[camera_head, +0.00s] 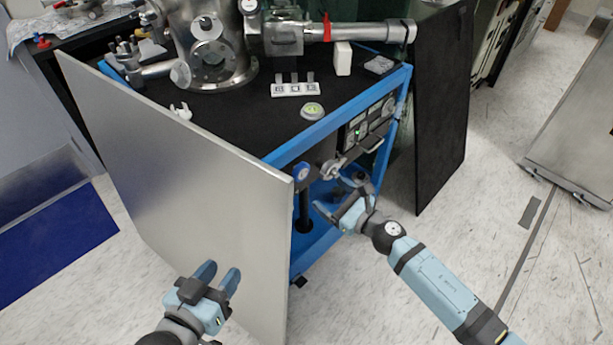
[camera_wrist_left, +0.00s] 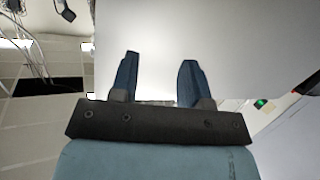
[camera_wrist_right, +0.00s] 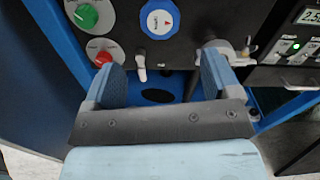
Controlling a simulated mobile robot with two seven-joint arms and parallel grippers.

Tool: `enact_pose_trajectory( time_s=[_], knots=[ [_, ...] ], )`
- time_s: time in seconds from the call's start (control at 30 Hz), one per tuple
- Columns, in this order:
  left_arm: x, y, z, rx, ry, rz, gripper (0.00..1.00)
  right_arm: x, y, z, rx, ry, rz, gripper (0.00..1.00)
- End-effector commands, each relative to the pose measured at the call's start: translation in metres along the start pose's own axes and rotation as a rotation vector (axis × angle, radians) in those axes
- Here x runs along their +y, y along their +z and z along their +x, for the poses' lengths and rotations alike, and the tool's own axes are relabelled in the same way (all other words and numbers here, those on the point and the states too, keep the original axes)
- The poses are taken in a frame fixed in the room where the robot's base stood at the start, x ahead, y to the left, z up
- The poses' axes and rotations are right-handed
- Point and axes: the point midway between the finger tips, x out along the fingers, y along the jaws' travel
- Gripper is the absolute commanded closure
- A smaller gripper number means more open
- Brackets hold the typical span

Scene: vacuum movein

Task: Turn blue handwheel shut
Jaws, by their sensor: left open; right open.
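The blue handwheel (camera_wrist_right: 160,20), with a pale centre and a small red mark, is on the dark front panel in the right wrist view. It also shows in the head view (camera_head: 302,173), just right of the silver panel's edge. My right gripper (camera_wrist_right: 163,75) is open and empty, facing the panel. The handwheel appears above and between its fingers, with no contact visible. In the head view my right gripper (camera_head: 335,196) is in front of the cart, to the wheel's right. My left gripper (camera_head: 219,272) is open and empty in front of the silver panel.
A green knob (camera_wrist_right: 86,16) and a red knob (camera_wrist_right: 102,58) are left of the wheel. A small metal lever (camera_wrist_right: 141,68) hangs below it. The large silver panel (camera_head: 180,180) stands left; a black panel (camera_head: 440,110) stands right.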

Motion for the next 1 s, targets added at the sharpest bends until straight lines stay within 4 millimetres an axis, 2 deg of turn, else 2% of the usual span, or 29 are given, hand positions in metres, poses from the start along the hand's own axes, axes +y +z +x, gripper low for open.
enact_pose_trajectory(
  time_s=[0.03,0.2,0.4,0.6,0.83,0.87,1.0],
  knots=[
    [0.0,0.0,0.0,0.003,0.001,0.0,0.57,0.0,0.001,0.013,-0.002,0.0,0.0,0.18],
    [0.002,-0.004,0.001,0.027,0.008,-0.002,0.57,0.0,0.0,0.049,-0.002,-0.001,0.001,0.18],
    [0.005,-0.01,0.003,0.054,0.018,-0.006,0.57,0.0,-0.001,0.077,-0.001,-0.001,0.002,0.18],
    [0.007,-0.013,0.003,0.071,0.024,-0.009,0.57,0.001,0.0,0.087,0.0,-0.001,0.003,0.18],
    [0.007,-0.014,0.003,0.074,0.025,-0.009,0.57,0.0,0.0,0.088,0.0,-0.001,0.003,0.18],
    [0.007,-0.014,0.003,0.073,0.025,-0.008,0.57,0.0,0.0,0.088,0.0,-0.001,0.003,0.2],
    [0.007,-0.014,0.003,0.072,0.024,-0.008,0.57,0.0,0.0,0.087,0.0,-0.001,0.003,0.52]
  ],
)
